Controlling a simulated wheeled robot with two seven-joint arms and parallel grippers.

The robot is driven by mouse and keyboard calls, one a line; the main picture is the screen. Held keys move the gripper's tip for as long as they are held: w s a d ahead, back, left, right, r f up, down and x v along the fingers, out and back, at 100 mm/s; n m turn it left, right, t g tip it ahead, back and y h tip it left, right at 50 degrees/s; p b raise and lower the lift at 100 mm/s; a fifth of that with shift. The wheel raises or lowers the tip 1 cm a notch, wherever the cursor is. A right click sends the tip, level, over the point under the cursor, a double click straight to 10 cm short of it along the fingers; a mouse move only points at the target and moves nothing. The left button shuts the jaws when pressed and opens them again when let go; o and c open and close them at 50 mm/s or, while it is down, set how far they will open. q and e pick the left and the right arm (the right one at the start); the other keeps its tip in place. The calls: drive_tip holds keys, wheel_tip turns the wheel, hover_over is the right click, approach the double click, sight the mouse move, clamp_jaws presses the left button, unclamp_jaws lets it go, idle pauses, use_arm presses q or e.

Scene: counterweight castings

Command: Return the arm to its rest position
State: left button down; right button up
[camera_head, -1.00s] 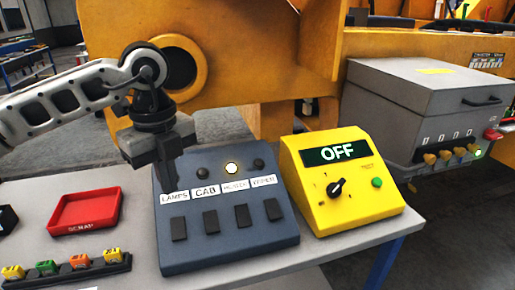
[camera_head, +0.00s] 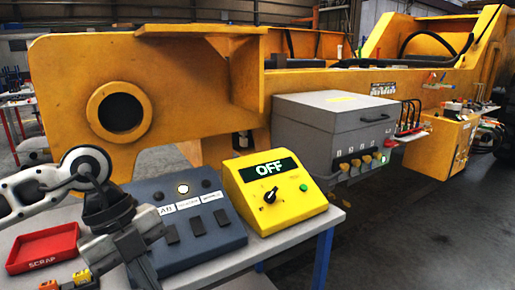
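My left arm comes in from the left edge in the head view. Its dark grey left gripper (camera_head: 146,268) points down over the workbench, in front of the left part of the blue-grey switch panel (camera_head: 200,243). It hides part of the panel's labels and switches. The finger gap does not show clearly, and I see nothing held. The panel has a lit round lamp at its top and several dark rocker switches. My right gripper is not in view.
A yellow control box (camera_head: 270,192) reading OFF stands right of the panel. A red SCRAP tray (camera_head: 42,248) lies at the left. A grey lidded box (camera_head: 332,125) is beyond, by the large yellow machine frame (camera_head: 190,75). Open floor shows at the right.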

use_arm(q)
drive_tip(key=s+d+r+h, duration=0.2)
drive_tip(key=s+d+h, duration=0.1)
drive_tip(key=d+h, duration=0.55)
drive_tip(key=s+d+r+h, duration=0.2)
drive_tip(key=s+d+h, duration=0.1)
drive_tip(key=d+h, duration=0.55)
drive_tip(key=w+a+f+n+t+y, duration=0.1)
drive_tip(key=w+f+n+t+y, duration=0.2)
drive_tip(key=n+t, duration=0.45)
drive_tip(key=w+a+f+n+t+y, duration=0.1)
drive_tip(key=w+a+f+n+t, duration=0.1)
drive_tip(key=w+n+t, duration=0.4)
drive_tip(key=s+a+f+n+t+y, duration=0.2)
drive_tip(key=a+f+n+t+y, duration=0.35)
drive_tip(key=f+n+y, duration=0.4)
drive_tip(key=s+a+f+g+y, duration=0.2)
drive_tip(key=s+f, duration=0.4)
drive_tip(key=f, duration=0.3)
drive_tip(key=s+a+f+n+g+y, duration=0.1)
drive_tip(key=s+a+f+g, duration=0.3)
drive_tip(key=f, duration=0.4)
drive_tip(key=shift+s+a+f+g+y, duration=0.35)
drive_tip(key=shift+s+g+y, duration=0.3)
drive_tip(key=shift+s, duration=0.35)
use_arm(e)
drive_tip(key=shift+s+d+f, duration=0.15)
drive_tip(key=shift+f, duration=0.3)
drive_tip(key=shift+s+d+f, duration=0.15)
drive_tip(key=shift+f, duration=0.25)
